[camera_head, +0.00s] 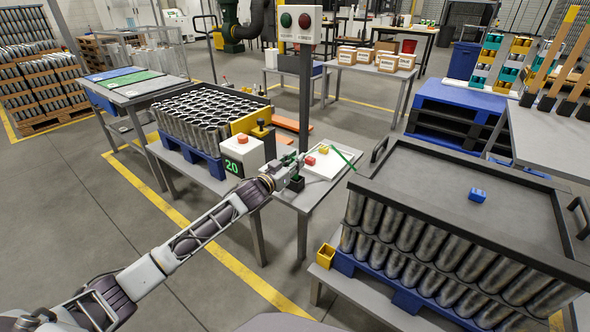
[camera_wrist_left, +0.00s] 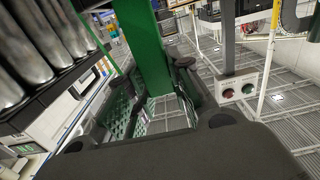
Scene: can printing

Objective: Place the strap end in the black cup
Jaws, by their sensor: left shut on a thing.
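My left gripper (camera_head: 296,166) reaches over the small table in the middle and is shut on a green strap. In the left wrist view the strap (camera_wrist_left: 147,45) is a broad green band standing between the two fingers (camera_wrist_left: 150,110). In the head view a thin green strip (camera_head: 345,156) shows past the gripper, slanting down to the right. A small black cup (camera_head: 297,185) sits just below the gripper at the table's near side. The gripper partly covers it, so I cannot tell whether the strap end touches it. My right gripper is not in view.
A white tray (camera_head: 335,168) with a red block (camera_head: 310,161) and a yellow block (camera_head: 323,149) lies beside the gripper. A counter box reading 20 (camera_head: 238,158) and a button post (camera_head: 305,90) stand close.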

